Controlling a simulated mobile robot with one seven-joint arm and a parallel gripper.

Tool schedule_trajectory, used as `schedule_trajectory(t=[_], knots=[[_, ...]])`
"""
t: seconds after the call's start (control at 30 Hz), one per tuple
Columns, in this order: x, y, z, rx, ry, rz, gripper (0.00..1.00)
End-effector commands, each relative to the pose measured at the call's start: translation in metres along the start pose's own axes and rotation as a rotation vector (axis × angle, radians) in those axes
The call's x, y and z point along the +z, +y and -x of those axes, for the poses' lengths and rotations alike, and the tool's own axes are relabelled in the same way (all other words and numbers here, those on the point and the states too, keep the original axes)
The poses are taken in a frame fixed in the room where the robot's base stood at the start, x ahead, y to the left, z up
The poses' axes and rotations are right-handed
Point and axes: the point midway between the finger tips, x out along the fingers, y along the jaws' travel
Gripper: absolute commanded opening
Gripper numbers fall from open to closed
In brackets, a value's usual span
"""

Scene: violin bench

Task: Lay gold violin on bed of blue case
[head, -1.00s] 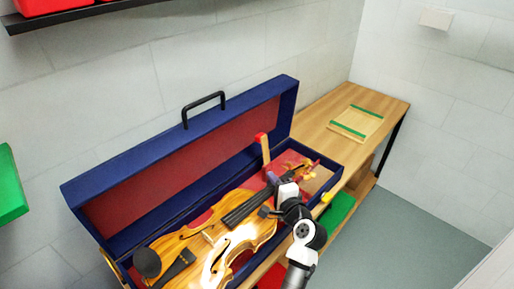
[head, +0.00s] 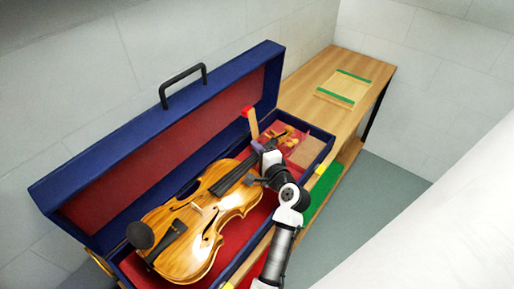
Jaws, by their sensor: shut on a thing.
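The gold violin (head: 200,223) is in the open blue case (head: 115,157), over its red bed (head: 262,218). Its scroll points to the far right and its black chinrest is at the near left. I cannot tell whether its body touches the bed or hangs just above it. My gripper (head: 268,168) is shut on the violin's neck near the pegbox, coming in from the right over the case's front wall. The fingertips are largely hidden.
The case lid stands open at the back, with a black handle (head: 183,78). A red-topped wooden block (head: 250,120) rises by the scroll. The wooden bench (head: 300,95) is clear beyond the case, except for a green-striped panel (head: 344,87).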

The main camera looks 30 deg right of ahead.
Motion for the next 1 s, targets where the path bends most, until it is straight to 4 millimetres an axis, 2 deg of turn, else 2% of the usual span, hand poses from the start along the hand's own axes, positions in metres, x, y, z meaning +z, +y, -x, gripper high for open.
schedule_trajectory(t=[0.03, 0.4, 0.6, 1.0], knots=[[-0.001, 0.008, -0.001, -0.002, 0.0, -0.003, 0.0], [-0.003, 0.039, -0.005, -0.002, -0.001, -0.003, 0.0], [-0.004, 0.046, -0.006, -0.002, -0.001, -0.003, 0.0], [-0.004, 0.047, -0.007, -0.001, -0.001, -0.003, 0.0]])
